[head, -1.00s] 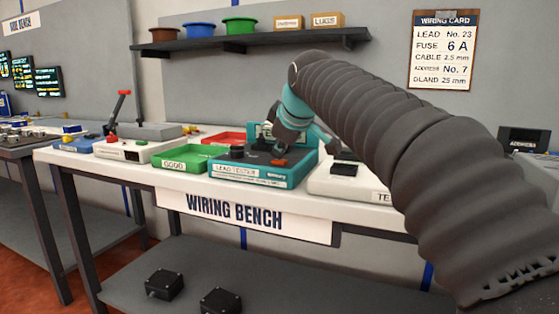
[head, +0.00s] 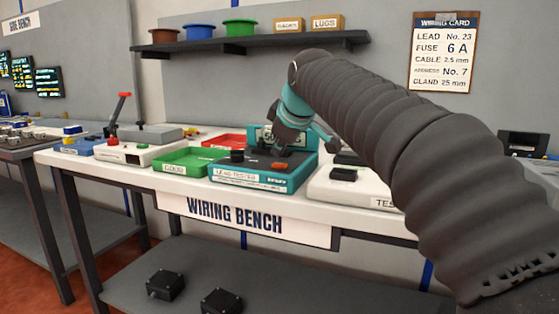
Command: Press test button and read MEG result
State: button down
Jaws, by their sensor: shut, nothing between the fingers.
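The teal lead tester (head: 247,183) stands on the wiring bench, its front label facing me. An orange-red button (head: 280,166) shows on the right of its dark top. A black round knob (head: 237,156) is on the left of the top. A teal upright panel (head: 305,135) stands at its back; my gripper and wrist cover much of it, and no reading can be made out. My gripper (head: 282,148) is shut and empty, pointing down over the tester, just behind and above the button. The fingertips are small and dark against the tester top.
A green tray (head: 184,168) stands left of the tester, with a red tray (head: 226,140) behind. A white unit (head: 352,190) is close on the right, partly behind my arm. A shelf (head: 250,45) with bowls and boxes hangs above. A wiring card (head: 443,52) is on the wall.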

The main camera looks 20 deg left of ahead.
aim_at(280, 165)
jog(key=shift+r, duration=0.1)
notch_tip(280, 165, up, 3)
jog(key=shift+f+p, duration=0.1)
jog(key=shift+p, duration=1.15)
jog(key=shift+r, duration=1)
